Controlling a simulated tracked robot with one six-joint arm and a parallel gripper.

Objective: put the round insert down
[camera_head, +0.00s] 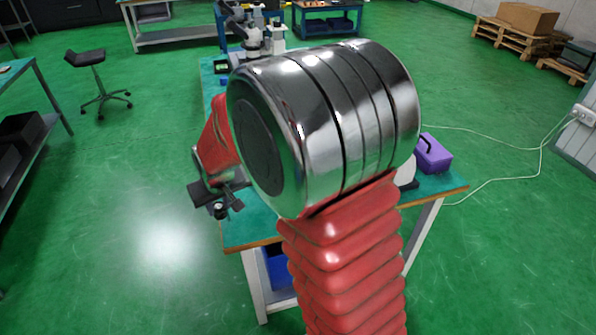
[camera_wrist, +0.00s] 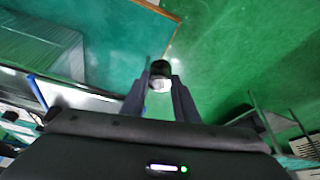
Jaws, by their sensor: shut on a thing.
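The round insert (camera_wrist: 160,71) is a small dark cylinder with a pale, shiny lower part. My gripper (camera_wrist: 160,86) is shut on it, with one finger on each side. In the head view my gripper (camera_head: 225,201) is beside the left edge of the green-topped workbench (camera_head: 252,226), near its front corner, and the insert (camera_head: 220,210) shows small at its tip. In the wrist view the insert appears over the green floor, just off the edge of the bench top (camera_wrist: 120,42). Nothing shows under the insert's base clearly.
A microscope (camera_head: 262,40) stands at the far end of the bench. A purple case (camera_head: 432,153) sits at its right side. My arm hides much of the bench top. A stool (camera_head: 90,60) and another bench (camera_head: 20,70) stand to the left, with open floor between.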

